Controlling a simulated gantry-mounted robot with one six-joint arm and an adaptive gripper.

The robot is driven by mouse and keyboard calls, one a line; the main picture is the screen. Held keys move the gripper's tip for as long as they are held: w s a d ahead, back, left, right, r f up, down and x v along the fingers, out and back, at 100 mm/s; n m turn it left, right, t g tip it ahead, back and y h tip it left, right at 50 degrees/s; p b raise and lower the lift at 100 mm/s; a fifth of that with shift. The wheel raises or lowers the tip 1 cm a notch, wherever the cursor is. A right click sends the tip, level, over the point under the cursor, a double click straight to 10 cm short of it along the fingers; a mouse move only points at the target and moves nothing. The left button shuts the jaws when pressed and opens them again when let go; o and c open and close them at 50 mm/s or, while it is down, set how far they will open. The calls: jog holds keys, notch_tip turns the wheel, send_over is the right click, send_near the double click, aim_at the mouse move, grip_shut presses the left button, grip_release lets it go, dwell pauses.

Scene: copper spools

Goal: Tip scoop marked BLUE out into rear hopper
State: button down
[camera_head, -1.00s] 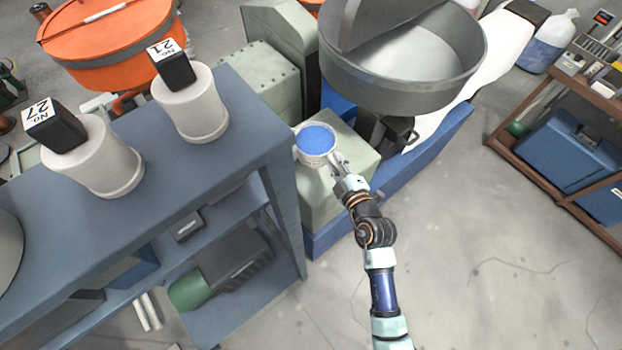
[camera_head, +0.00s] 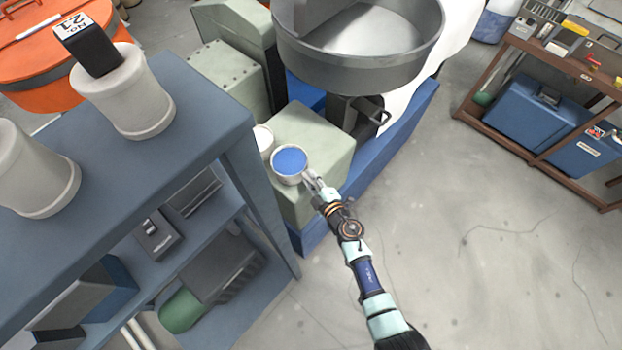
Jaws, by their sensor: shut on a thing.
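A round pale scoop (camera_head: 289,178) with blue stuff filling its bowl shows above the green-grey block at the middle. My gripper (camera_head: 309,179) is shut on its near right side. The scoop looks about level; its marking is not readable. How far it is above the block is hard to tell. A large grey round hopper (camera_head: 300,73) with a broad metal plate inside stands behind and above the scoop, apart from it. It is the only hopper of this kind in view.
A white round thing (camera_head: 263,137) sits just behind the scoop. A blue-grey shelf bench (camera_head: 215,120) with pale spools (camera_head: 130,100) stands close on the left. The green-grey block (camera_head: 325,150) lies below the scoop. Open floor (camera_head: 480,240) is at right, before a brown rack (camera_head: 470,110).

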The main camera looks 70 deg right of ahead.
notch_tip(320, 180, down, 4)
jog(key=b, duration=0.3)
jog(key=shift+r, duration=0.25)
jog(key=c, duration=1.5)
grip_release()
jog(key=shift+f, duration=0.3)
jog(key=o, duration=0.5)
jog(key=shift+r, duration=0.1)
jog(key=p+v, duration=0.1)
jog(key=v, duration=0.6)
jog(key=shift+s+a+r, duration=0.1)
jog(key=shift+s+a, duration=0.05)
jog(key=shift+a, duration=0.2)
